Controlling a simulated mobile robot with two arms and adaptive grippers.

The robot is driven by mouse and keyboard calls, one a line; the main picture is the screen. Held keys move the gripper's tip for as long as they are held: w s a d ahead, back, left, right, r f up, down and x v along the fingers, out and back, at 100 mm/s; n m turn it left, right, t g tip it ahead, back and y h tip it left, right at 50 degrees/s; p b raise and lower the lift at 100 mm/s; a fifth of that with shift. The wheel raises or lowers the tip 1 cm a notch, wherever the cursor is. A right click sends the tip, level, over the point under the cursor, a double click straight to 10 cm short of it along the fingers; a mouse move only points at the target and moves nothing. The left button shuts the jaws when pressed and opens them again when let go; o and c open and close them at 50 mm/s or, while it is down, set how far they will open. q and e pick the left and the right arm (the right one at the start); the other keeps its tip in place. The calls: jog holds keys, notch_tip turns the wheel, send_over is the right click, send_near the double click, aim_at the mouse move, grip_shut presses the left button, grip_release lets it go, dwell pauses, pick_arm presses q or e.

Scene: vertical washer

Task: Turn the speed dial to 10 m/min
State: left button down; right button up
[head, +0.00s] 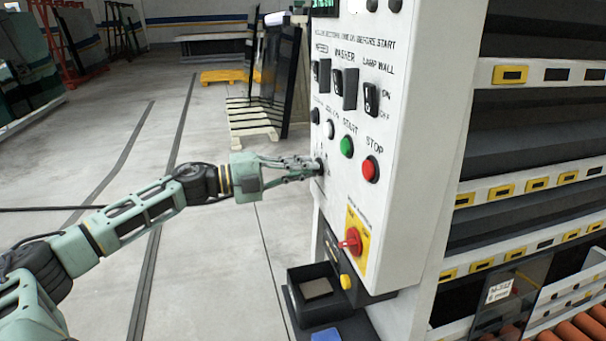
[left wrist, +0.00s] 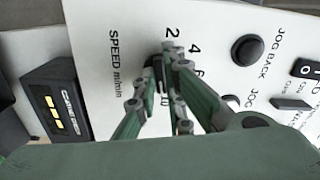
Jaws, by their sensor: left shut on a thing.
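The speed dial (head: 320,167) is a small dark knob low on the left side of the white control panel (head: 336,215). My left gripper (head: 314,168) reaches it from the left and is shut on it. In the left wrist view the fingers (left wrist: 168,62) close around the dark dial (left wrist: 152,75), beside the printed "SPEED m/min" and the numbers 2, 4 and 6. My right gripper is not in view.
A green START button (head: 347,146) and a red STOP button (head: 371,169) sit close to the dial. Black switches (head: 343,88) are above, and a red rotary switch on a yellow plate (head: 352,241) is below. A black jog button (left wrist: 247,50) is nearby. Open floor lies left.

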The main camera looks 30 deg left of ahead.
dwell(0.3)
pick_arm(q)
jog(key=c, duration=1.8)
grip_release()
jog(key=shift+c, duration=0.2)
jog(key=v, duration=1.2)
jog(key=shift+a+f, duration=0.1)
